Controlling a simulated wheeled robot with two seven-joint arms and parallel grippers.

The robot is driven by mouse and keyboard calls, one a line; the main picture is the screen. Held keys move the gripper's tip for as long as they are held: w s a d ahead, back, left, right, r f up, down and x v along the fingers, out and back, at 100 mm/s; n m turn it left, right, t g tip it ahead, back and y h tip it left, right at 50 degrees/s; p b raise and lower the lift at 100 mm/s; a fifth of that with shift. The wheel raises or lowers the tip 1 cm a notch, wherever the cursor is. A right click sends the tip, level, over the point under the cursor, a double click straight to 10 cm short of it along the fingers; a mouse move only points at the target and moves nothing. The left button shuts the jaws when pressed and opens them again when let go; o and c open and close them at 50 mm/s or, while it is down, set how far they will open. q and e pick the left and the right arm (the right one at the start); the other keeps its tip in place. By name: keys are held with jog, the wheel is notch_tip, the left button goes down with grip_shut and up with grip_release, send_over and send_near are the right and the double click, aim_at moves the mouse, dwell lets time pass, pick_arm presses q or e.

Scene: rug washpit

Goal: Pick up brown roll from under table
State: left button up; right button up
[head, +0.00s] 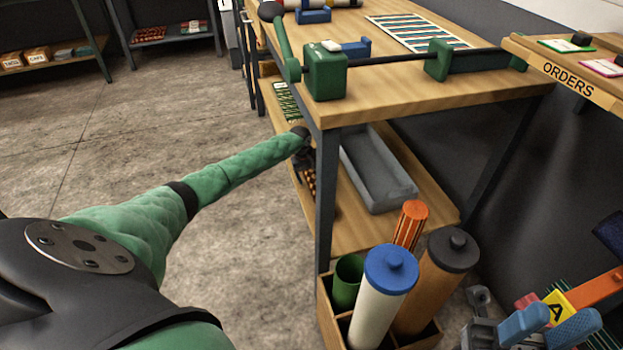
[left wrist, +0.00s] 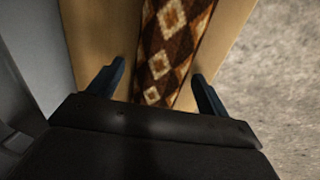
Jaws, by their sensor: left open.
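The brown roll (left wrist: 172,45), patterned with cream diamonds, lies lengthwise on the table's wooden lower shelf (left wrist: 105,30) in the left wrist view. In the head view only a small part of the roll (head: 310,184) shows, behind the table leg and my gripper. My left gripper (head: 304,168) reaches under the table's edge at the near left corner. In the left wrist view its fingers (left wrist: 157,82) are open, one on each side of the roll, with gaps between. Whether they are down at the roll's height is hard to tell.
A grey tray (head: 378,175) sits on the lower shelf beside the roll. The table leg (head: 326,200) stands close to my left gripper. A wooden box (head: 328,318) with upright rolls stands in front. The floor (head: 150,130) to the left is clear.

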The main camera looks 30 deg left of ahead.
pick_arm(q)
jog(key=c, duration=1.2)
jog(key=shift+c, duration=1.2)
jog(key=shift+r, duration=0.15)
